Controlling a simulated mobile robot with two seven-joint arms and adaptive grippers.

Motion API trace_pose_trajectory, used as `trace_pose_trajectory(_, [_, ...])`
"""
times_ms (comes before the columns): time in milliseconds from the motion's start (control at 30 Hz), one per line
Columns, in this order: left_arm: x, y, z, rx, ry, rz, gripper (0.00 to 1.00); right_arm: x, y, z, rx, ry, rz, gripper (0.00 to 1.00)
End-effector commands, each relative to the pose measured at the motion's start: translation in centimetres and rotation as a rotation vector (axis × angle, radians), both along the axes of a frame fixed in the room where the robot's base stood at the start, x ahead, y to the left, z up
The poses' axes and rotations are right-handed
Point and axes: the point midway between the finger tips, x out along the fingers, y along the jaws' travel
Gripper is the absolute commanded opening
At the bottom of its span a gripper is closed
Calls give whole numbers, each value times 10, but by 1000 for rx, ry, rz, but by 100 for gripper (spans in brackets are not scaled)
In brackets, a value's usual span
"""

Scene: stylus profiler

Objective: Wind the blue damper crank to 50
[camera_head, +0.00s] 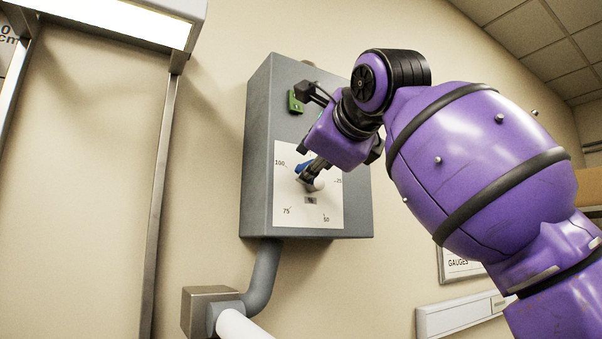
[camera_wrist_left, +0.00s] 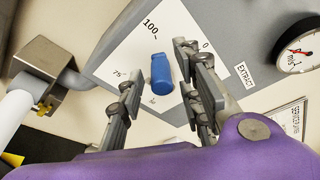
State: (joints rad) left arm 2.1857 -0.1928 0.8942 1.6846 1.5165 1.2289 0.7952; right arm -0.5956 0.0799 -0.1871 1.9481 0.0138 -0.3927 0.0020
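The grey damper box (camera_head: 258,150) hangs on the wall, with a white dial plate (camera_head: 290,220) marked 100, 25, 50 and 75. A small part of the blue crank (camera_head: 300,168) shows at the dial's upper left, near 100; my gripper hides much of it. In the left wrist view the blue crank handle (camera_wrist_left: 161,72) stands out from the plate, between the 100 and 0 marks. My left gripper (camera_head: 312,175) is at the dial. Its fingers (camera_wrist_left: 160,95) are apart, with the handle in the gap, closer to the right-hand finger. I cannot tell if they touch. My right gripper is out of view.
A grey pipe (camera_head: 264,275) leaves the box bottom to a metal bracket (camera_head: 208,305). A green switch (camera_head: 295,102) is on the box's upper front. A round gauge (camera_wrist_left: 297,50) and EXTRACT label (camera_wrist_left: 245,75) lie to the right in the wrist view.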

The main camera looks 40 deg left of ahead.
Motion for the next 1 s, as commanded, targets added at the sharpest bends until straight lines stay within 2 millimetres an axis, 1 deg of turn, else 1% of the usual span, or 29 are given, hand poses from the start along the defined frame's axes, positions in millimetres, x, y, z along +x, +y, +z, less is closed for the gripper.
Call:
trace_pose_trajectory(200, [0,0,0,0,0,1,33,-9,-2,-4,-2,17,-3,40])
trace_pose_trajectory(400, [0,0,0,0,0,0,33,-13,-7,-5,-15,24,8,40])
trace_pose_trajectory(900, [0,0,-1,1,1,0,33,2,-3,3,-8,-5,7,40])
trace_pose_trajectory(933, [0,0,-1,1,1,0,32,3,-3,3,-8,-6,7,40])
trace_pose_trajectory(1000, [0,0,-1,1,1,0,22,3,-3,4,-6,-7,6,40])
